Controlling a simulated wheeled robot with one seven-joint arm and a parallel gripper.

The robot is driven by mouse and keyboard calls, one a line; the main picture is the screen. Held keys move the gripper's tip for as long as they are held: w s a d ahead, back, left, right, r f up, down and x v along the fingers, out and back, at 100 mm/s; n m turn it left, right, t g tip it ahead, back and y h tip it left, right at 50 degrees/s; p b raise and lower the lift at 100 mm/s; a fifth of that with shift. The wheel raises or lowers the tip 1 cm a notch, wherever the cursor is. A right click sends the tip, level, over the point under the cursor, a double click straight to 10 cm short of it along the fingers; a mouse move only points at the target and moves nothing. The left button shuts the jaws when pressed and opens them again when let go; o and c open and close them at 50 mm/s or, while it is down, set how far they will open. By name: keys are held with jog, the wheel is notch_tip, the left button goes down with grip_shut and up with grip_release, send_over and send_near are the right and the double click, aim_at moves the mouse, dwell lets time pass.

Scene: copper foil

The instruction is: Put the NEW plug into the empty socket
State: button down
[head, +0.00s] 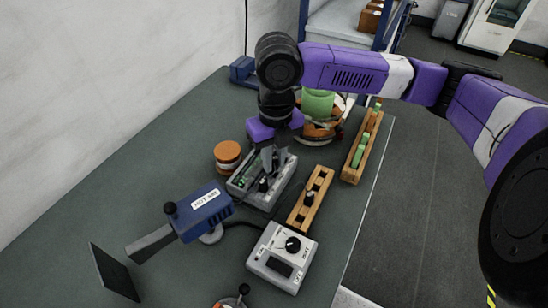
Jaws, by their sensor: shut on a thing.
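My gripper (267,172) points down over a grey socket box (258,202) in the middle of the bench. Its fingers are shut on a small dark plug (263,185) at the box's top. I cannot tell whether the plug sits in a socket or just above it, and no NEW label is readable on it. A small green spot (241,182) shows at the box's left end. The fingers and wrist hide part of the box, so I cannot make out an empty socket.
A wooden rack (321,180) with a dark knobbed piece stands right of the box. A white dial unit (283,258) and a blue hot-air tool (198,208) are in front. An orange-brown spool (228,155) is left, a rack with green pieces (361,150) back right. The bench's left is clear.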

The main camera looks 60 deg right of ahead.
aim_at(274, 158)
jog(key=shift+f+b, duration=0.6)
jog(key=shift+f, duration=0.25)
jog(key=c, duration=1)
grip_release()
jog(key=shift+c, duration=0.2)
jog(key=shift+a, duration=0.1)
jog(key=shift+w+r+p, duration=0.1)
jog(key=shift+r+p, duration=0.25)
jog(key=shift+r, duration=0.15)
jog(key=shift+r+p, duration=0.55)
jog(key=shift+r, duration=0.15)
jog(key=shift+r+p, duration=2.55)
jog(key=shift+r, duration=0.85)
